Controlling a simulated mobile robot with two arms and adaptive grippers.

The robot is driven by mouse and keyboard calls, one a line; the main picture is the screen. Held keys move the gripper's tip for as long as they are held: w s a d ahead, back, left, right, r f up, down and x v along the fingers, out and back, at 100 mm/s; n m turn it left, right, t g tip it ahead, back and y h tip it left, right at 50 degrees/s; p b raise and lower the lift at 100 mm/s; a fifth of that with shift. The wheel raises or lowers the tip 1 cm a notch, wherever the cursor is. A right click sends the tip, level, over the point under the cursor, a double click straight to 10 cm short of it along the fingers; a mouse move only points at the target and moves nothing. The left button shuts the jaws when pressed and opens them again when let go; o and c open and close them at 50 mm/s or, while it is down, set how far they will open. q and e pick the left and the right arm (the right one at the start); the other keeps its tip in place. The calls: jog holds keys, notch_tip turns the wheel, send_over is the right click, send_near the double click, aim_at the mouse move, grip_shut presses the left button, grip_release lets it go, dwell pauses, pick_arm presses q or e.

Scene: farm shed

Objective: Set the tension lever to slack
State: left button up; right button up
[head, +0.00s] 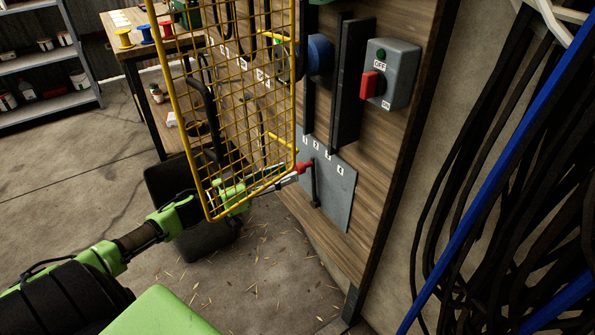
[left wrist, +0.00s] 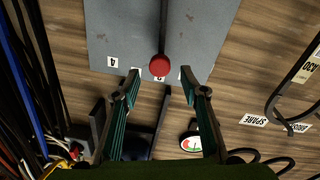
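The lever has a red knob (head: 306,164) and a dark shaft on a grey plate (head: 340,195) with labels numbered 1 to 4. No word "slack" is readable. In the left wrist view the red knob (left wrist: 159,65) hangs beside the 4 label, partly covering another label. My left gripper (head: 290,178) reaches the knob from the left, partly seen through the yellow mesh guard. In the left wrist view my left gripper (left wrist: 162,82) is open, with the knob between and just beyond its fingertips; contact cannot be told. My right gripper is out of view.
The yellow mesh guard (head: 177,88) stands open beside my left forearm. A grey switch box (head: 398,75) with a red switch is above the plate. Black and blue cables (head: 480,160) hang at right. A round gauge (left wrist: 190,140) shows in the wrist view.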

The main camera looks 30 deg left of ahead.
aim_at(296, 169)
pick_arm(q)
jog(key=shift+x, duration=2.45)
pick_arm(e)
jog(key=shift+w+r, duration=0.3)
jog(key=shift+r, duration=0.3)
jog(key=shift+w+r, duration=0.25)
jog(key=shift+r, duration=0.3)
pick_arm(q)
grip_shut()
